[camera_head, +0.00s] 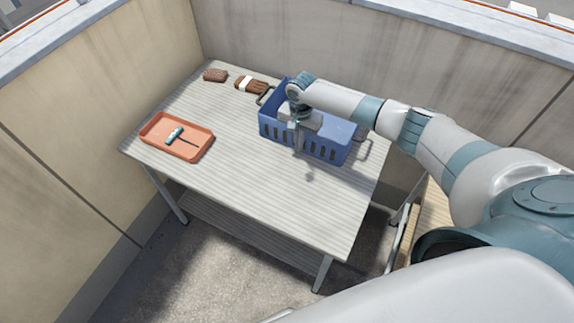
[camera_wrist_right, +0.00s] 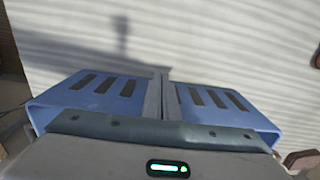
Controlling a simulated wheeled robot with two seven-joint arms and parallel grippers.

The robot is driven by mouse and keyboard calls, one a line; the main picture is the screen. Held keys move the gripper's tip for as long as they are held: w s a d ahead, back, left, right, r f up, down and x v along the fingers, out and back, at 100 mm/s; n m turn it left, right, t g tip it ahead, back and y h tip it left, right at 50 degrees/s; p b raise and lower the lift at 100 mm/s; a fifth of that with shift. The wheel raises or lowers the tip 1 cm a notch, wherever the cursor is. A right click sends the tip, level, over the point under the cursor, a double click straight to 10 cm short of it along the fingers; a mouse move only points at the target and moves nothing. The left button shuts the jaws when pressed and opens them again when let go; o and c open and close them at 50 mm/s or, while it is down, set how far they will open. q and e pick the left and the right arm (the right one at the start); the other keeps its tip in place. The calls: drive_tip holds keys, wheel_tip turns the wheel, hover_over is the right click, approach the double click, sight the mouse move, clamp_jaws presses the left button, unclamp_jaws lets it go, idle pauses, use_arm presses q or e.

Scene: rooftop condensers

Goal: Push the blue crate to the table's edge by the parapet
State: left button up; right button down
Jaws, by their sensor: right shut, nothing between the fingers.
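The blue crate (camera_head: 330,143) stands upright toward the back right of the table (camera_head: 260,200), with slotted walls and a dark loop handle at each short end. The parapet (camera_head: 290,40) rises behind the table. My right gripper (camera_head: 299,150) is shut and empty, pointing down at the crate's near long wall. Its fingers show in front of that slotted wall; I cannot tell whether they touch it. The right wrist view shows the shut fingers (camera_wrist_right: 165,85) with the crate's slotted blue wall (camera_wrist_right: 215,100) on both sides. My left gripper is not in view.
An orange tray (camera_head: 153,142) holding a teal-handled tool (camera_head: 173,135) lies at the table's left. A brown block (camera_head: 215,75) and a brown bundle with a white band (camera_head: 250,84) lie at the back, left of the crate. The table's front middle is clear.

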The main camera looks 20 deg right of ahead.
drive_tip(key=shift+w+d+b, duration=0.65)
drive_tip(key=shift+w+d, duration=0.3)
drive_tip(key=shift+d, duration=0.3)
drive_tip(key=shift+w+d+b, duration=0.6)
drive_tip(key=shift+w+d, duration=0.35)
drive_tip(key=shift+d, duration=0.25)
drive_tip(key=a+p, duration=0.1)
drive_tip(key=p, duration=0.1)
drive_tip(key=s+r+p, duration=0.1)
drive_tip(key=p, duration=0.1)
drive_tip(key=shift+s+a+r, duration=0.15)
drive_tip(key=shift+a+r, duration=0.05)
drive_tip(key=shift+a, duration=0.15)
drive_tip(key=shift+s+a+r+p, duration=0.35)
drive_tip(key=shift+a+p, duration=0.2)
drive_tip(key=shift+p, duration=0.45)
drive_tip(key=shift+s+a+p, duration=0.25)
drive_tip(key=shift+p, duration=0.1)
drive_tip(key=shift+f, duration=0.1)
drive_tip(key=s+a+r+p, duration=0.2)
drive_tip(key=r+p, duration=0.1)
drive_tip(key=r, duration=0.3)
drive_tip(key=s+a+r+p, duration=0.1)
drive_tip(key=a+r+p, duration=0.1)
drive_tip(key=r+p, duration=0.2)
drive_tip(key=shift+s+a+r, duration=0.35)
drive_tip(key=shift+r, duration=0.7)
